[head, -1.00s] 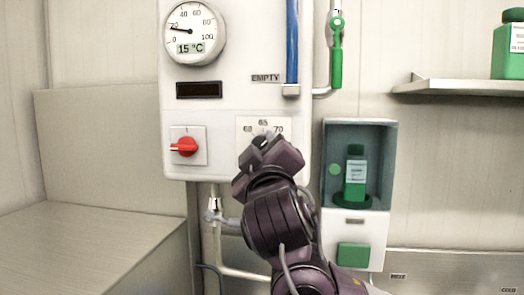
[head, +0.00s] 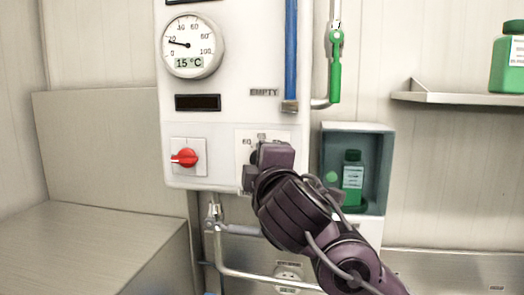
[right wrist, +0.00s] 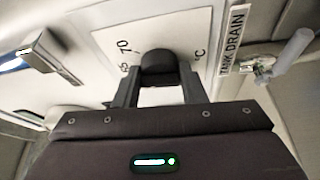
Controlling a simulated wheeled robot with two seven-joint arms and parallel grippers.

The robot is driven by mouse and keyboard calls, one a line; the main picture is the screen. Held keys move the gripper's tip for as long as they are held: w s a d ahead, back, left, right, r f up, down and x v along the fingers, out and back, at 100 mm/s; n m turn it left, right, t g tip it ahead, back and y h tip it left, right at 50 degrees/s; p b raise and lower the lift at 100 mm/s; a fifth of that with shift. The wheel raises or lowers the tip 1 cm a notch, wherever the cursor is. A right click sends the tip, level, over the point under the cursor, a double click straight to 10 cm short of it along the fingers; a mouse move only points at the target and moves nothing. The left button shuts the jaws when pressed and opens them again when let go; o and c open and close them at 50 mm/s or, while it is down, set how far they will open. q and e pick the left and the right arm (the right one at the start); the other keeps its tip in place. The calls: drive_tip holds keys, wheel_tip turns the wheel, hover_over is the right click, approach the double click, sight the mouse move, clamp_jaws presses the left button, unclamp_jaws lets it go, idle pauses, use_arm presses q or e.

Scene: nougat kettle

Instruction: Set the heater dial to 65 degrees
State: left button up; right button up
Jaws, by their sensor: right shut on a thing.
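The heater dial plate (head: 243,134) is a white square at the lower right of the wall panel. My right gripper (head: 262,158) is in front of it and hides most of the scale and the knob. In the right wrist view the dark round knob (right wrist: 158,64) sits between the two fingers of my right gripper (right wrist: 157,90), which is shut on it. The marks 65, 70 and °C show on the plate (right wrist: 195,22) there. I cannot tell where the knob points. My left gripper is not in view.
A gauge (head: 192,45) reads 15 °C. A red switch (head: 186,157) is left of the dial. A green-handled valve (head: 335,68) and a blue pipe (head: 291,50) are above. A box (head: 383,140) with a green bottle (head: 352,178) is close to my right arm.

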drive_tip(key=shift+n+g+p, duration=0.3)
drive_tip(key=shift+n+p, duration=0.3)
drive_tip(key=o, duration=1)
drive_tip(key=shift+s, duration=0.1)
drive_tip(key=b+v, duration=0.3)
drive_tip(key=v, duration=0.4)
drive_tip(key=shift+s, duration=0.3)
